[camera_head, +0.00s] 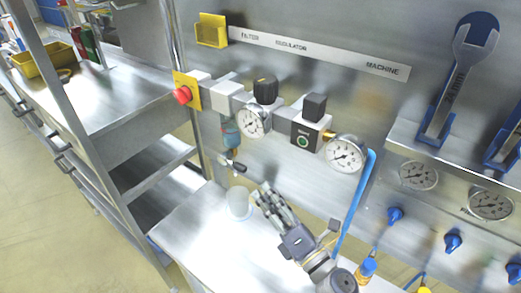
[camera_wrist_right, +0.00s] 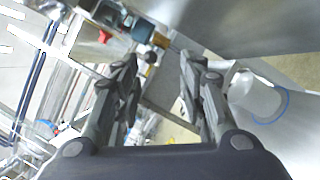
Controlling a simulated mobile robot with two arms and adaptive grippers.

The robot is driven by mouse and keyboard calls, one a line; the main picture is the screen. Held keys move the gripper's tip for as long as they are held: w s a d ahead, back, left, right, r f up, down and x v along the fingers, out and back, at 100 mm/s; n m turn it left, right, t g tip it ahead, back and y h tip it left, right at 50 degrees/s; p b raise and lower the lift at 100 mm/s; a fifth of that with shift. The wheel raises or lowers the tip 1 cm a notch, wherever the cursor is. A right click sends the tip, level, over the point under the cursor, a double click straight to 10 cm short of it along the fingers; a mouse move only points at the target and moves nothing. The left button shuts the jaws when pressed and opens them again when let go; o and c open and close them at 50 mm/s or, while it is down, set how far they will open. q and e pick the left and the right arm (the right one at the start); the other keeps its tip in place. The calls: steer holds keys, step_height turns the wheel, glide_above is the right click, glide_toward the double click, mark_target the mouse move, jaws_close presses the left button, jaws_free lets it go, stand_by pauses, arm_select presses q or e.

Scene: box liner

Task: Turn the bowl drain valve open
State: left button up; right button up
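The filter bowl (camera_head: 230,134) hangs under the filter unit on the panel, bluish and see-through. Its drain valve (camera_head: 232,165) sits below it, small with a dark end. In the wrist view the bowl (camera_wrist_right: 142,30) is at the top and the dark round drain valve end (camera_wrist_right: 151,57) lies just below it, close to the left fingertip. My right gripper (camera_head: 266,194) is below and right of the valve in the head view. In the wrist view its fingers (camera_wrist_right: 160,60) stand apart with nothing gripped between them. Whether it touches the valve is unclear. My left gripper is out of view.
A translucent white cup (camera_head: 240,203) stands on the bench beside my right gripper. A steel cart (camera_head: 120,98) is at left.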

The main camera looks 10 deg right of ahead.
mark_target(241, 168)
steer(key=w+a+r, duration=0.1)
steer(key=w+a+p, duration=0.1)
steer(key=w+a+r+p, duration=0.1)
steer(key=a, duration=0.1)
steer(key=shift+w+r, duration=0.35)
steer(key=shift+w, duration=0.05)
steer(key=x, duration=0.1)
steer(key=p+x, duration=0.1)
steer(key=x, duration=0.3)
steer(key=shift+w+d+f+p, duration=0.15)
steer(key=shift+d+f+p, duration=0.05)
steer(key=shift+f+p, duration=0.15)
steer(key=shift+c, duration=0.9)
jaws_close()
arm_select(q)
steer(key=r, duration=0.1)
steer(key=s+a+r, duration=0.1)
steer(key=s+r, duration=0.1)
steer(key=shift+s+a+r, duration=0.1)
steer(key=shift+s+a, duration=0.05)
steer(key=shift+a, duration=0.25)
